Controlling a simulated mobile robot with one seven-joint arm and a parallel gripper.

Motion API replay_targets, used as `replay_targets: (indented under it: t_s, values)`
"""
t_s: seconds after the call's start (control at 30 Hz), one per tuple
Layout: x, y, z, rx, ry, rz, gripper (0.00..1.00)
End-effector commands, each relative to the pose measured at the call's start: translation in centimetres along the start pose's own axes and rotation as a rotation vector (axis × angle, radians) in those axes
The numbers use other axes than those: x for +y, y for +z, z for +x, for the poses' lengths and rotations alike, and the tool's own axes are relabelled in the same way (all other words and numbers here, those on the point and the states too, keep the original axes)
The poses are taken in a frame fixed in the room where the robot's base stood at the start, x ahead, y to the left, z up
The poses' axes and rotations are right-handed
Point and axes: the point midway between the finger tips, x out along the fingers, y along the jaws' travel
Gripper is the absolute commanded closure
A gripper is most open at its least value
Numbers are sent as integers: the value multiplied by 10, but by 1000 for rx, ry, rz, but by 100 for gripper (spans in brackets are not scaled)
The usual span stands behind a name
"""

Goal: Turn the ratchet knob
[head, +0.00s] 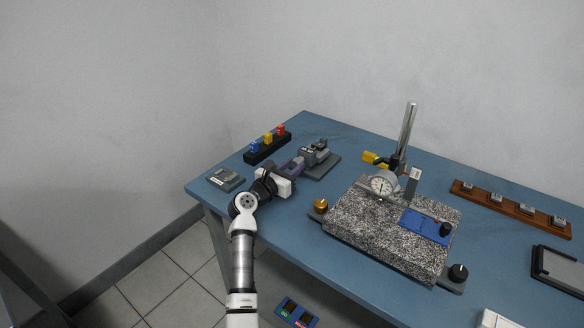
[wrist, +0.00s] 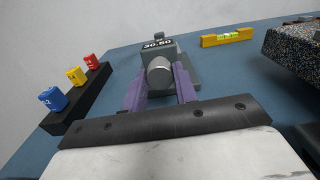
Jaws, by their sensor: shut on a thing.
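A grey measuring device (head: 317,155) stands on a dark base plate on the left part of the blue bench. My gripper (head: 297,163) reaches in from the lower left in the head view. In the wrist view my gripper's purple fingers (wrist: 161,84) stand on both sides of the knob and are shut on it. In the head view the knob is too small to make out.
A black rack (head: 262,150) with blue, yellow and red pieces stands left of the device. A small grey box (head: 225,179) lies near the bench's left corner. A speckled granite plate (head: 375,235) with a dial gauge (head: 383,184) stands at right. A yellow level (wrist: 227,37) lies behind.

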Motion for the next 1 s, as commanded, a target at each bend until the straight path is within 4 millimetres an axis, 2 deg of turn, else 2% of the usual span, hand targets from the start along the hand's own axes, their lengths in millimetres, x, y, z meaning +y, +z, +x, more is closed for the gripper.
replay_targets:
  t_s: [0.37,1.0]
  values:
    - [0,-4,0,-1,0,91,94]
    - [0,-8,-1,0,1,646,94]
